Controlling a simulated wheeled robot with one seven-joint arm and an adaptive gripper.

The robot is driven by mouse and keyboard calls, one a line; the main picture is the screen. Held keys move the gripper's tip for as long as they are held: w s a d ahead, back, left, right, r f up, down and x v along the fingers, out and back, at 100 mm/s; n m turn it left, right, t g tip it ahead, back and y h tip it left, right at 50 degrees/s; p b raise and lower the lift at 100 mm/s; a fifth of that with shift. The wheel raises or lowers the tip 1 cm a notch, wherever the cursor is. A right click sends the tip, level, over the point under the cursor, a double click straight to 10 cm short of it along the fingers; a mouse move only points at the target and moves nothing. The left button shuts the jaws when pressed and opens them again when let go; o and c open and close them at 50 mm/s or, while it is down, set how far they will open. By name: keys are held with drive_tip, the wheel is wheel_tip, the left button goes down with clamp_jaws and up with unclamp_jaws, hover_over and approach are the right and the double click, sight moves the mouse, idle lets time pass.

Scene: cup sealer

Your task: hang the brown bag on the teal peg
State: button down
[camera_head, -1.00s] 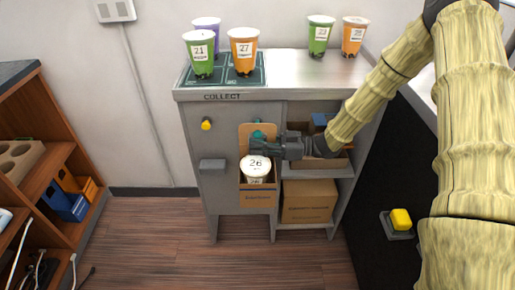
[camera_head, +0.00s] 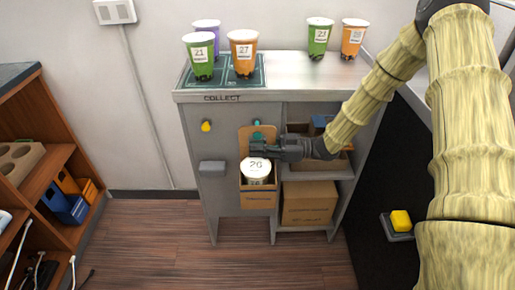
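The brown bag (camera_head: 258,201) is upright against the front of the grey cabinet, with a white-lidded cup (camera_head: 255,168) marked 26 inside it. Its tall back panel rises behind the cup to the teal peg (camera_head: 257,123). A bit of teal shows at the panel's top edge. I cannot tell whether the peg passes through the panel's hole. My gripper (camera_head: 257,148) reaches in from the right and lies across the panel just above the cup. It appears shut on the bag; its fingertips are small and dark here.
A yellow peg (camera_head: 206,126) and a grey block (camera_head: 212,167) are on the cabinet front (camera_head: 225,185) to the left. Several filled cups stand on top. Open shelves with a cardboard box (camera_head: 309,203) are to the right. The floor (camera_head: 160,240) in front is clear.

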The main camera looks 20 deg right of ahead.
drive_tip(key=shift+s+f, duration=0.1)
drive_tip(key=shift+f, duration=0.25)
drive_tip(key=c, duration=1.6)
unclamp_jaws()
drive_tip(key=shift+o, duration=0.2)
drive_tip(key=shift+f, duration=0.1)
drive_tip(key=shift+d, duration=0.1)
